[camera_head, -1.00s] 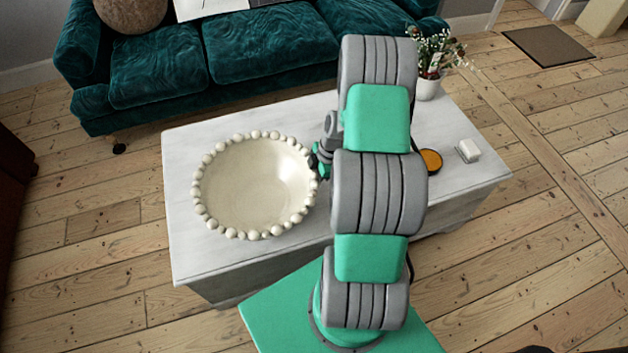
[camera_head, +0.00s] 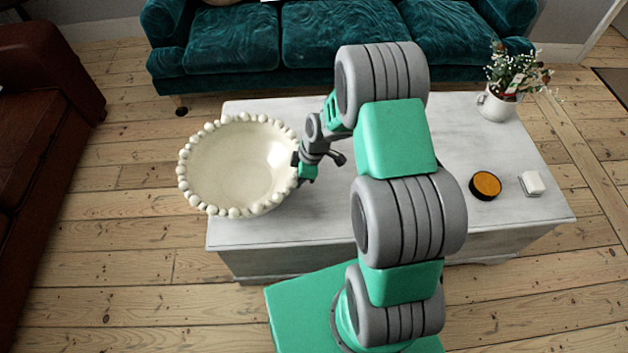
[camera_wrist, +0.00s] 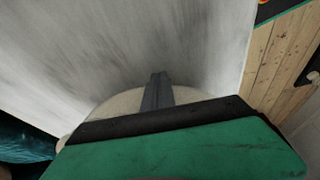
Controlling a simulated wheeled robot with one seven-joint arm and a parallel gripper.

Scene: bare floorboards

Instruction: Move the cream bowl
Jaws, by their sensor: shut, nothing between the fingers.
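The cream bowl (camera_head: 240,165), with a rim of round beads, is at the left end of the white table (camera_head: 330,215). Its left side reaches out past the table's left edge; its base is hidden. My gripper (camera_head: 303,170) is at the bowl's right rim, shut and with nothing between its fingers. I cannot tell whether it touches the bowl. In the wrist view, the closed fingers (camera_wrist: 157,90) show in front of a cream curved part of the bowl (camera_wrist: 112,106), most of which is hidden behind my gripper.
On the table's right side are an orange-topped round tin (camera_head: 485,185), a small white block (camera_head: 532,183) and a potted flowering plant (camera_head: 497,100). A teal sofa (camera_head: 330,45) stands behind, and a dark red-brown sofa (camera_head: 40,130) at left. Floorboards are bare left of the table.

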